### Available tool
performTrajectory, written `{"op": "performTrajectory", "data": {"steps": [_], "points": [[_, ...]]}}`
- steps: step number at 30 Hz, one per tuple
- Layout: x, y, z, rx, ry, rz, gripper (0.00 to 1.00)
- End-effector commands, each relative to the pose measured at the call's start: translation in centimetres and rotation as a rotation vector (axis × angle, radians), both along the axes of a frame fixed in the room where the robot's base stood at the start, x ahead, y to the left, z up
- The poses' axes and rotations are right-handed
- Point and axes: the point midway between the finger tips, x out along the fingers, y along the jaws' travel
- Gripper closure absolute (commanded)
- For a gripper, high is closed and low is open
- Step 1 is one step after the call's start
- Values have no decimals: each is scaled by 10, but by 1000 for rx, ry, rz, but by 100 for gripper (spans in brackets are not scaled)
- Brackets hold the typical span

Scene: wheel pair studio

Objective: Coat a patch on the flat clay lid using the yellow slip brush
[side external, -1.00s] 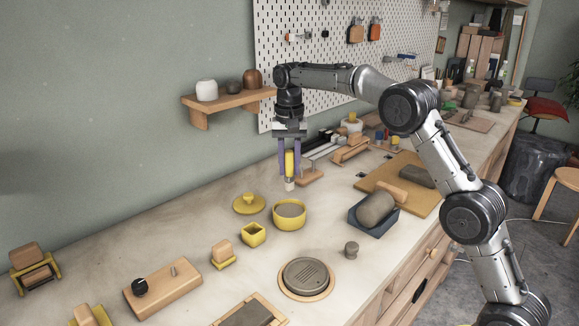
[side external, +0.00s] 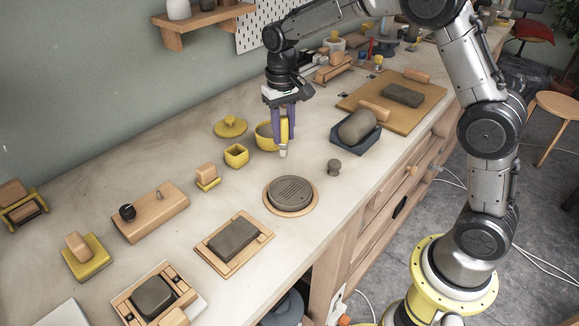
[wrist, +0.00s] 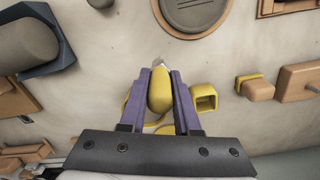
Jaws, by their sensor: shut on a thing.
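My gripper (side external: 282,142) is shut on the yellow slip brush (wrist: 160,92), whose pale tip (side external: 283,153) points down. In the side view the brush is in front of the yellow bowl (side external: 264,137), which it and my fingers partly hide. The flat clay lid (side external: 291,190), a round grey disc with grooves, lies on a round wooden board nearer the camera. The brush tip is apart from the lid, between bowl and lid in the picture. In the wrist view the lid (wrist: 190,12) is at the top, beyond the tip.
A small yellow square pot (side external: 236,156) and a yellow knobbed lid (side external: 230,126) stand left of the bowl. A dark tray (side external: 357,146) with a clay lump is to the right. A small grey knob (side external: 334,167) stands beside the lid. A framed clay slab (side external: 233,241) lies nearer.

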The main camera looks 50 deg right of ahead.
Motion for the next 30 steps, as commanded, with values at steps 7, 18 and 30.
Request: {"op": "performTrajectory", "data": {"steps": [7,18,30], "points": [[-29,40,36,2,-14,-11,100],[-62,68,62,1,-10,-51,100],[-62,68,55,2,-9,-50,100]]}}
